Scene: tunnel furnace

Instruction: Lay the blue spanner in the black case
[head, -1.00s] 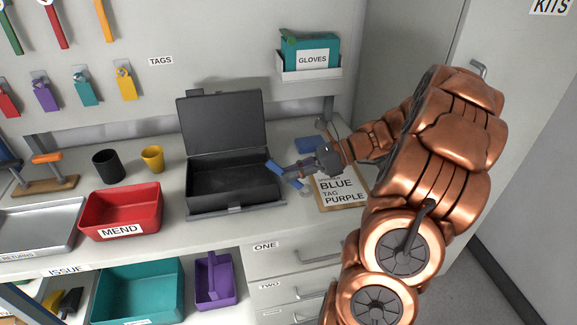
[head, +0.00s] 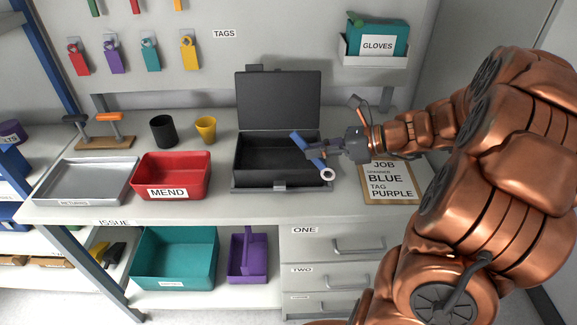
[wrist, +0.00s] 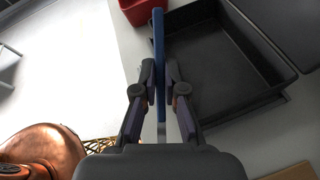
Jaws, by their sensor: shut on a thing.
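The blue spanner (head: 311,150) is held tilted in my gripper (head: 312,154), above the right part of the black case. My gripper is shut on it; in the wrist view the spanner (wrist: 158,45) stands between the two fingers (wrist: 160,85). Its pale ring end hangs by the case's front right corner. The black case (head: 243,173) sits on the bench with its lid (head: 277,98) raised at the back. Its inside looks empty in the head view, with part hidden by the spanner and gripper. The case (wrist: 215,115) lies right of the spanner in the wrist view.
A job card (head: 390,194) lies right of the case. A red MEND bin (head: 147,182), a grey tray (head: 62,203), a yellow cup (head: 205,130) and a black cup (head: 163,131) stand to the left. A gloves box (head: 375,48) hangs on the wall behind.

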